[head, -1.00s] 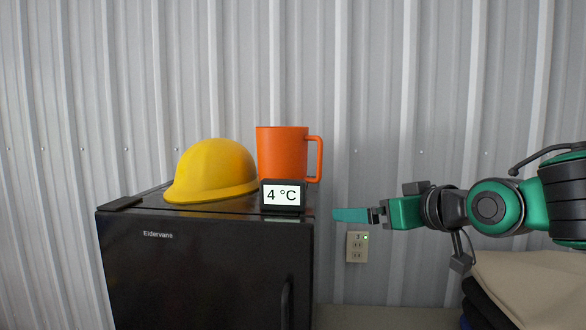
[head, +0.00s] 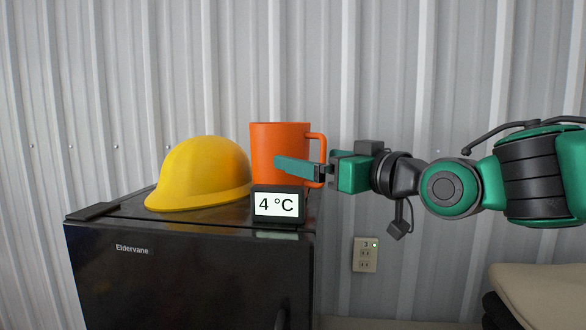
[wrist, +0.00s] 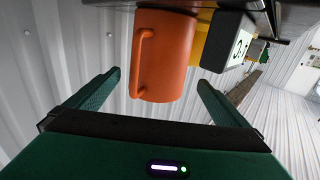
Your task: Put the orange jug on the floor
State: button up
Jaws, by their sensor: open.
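The orange jug (head: 279,145) stands upright on top of the black fridge (head: 190,265), its handle facing right toward my arm. My gripper (head: 300,168) reaches in from the right at the jug's height, and one green finger overlaps the jug's front in the head view. In the wrist view the jug (wrist: 163,55) appears between the two spread green fingers (wrist: 160,85), with its handle on the left. The gripper is open and holds nothing. I cannot tell if a finger touches the jug.
A yellow hard hat (head: 200,175) sits left of the jug. A corrugated metal wall (head: 420,60) is close behind. A beige cushion-like thing (head: 545,293) is at lower right.

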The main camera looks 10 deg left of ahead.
aim_at(298, 157)
jog(key=x, duration=0.5)
jog(key=shift+w+f, duration=0.1)
jog(key=shift+w, duration=0.25)
jog(key=x, duration=0.5)
jog(key=shift+a, duration=0.1)
jog(key=c, duration=0.9)
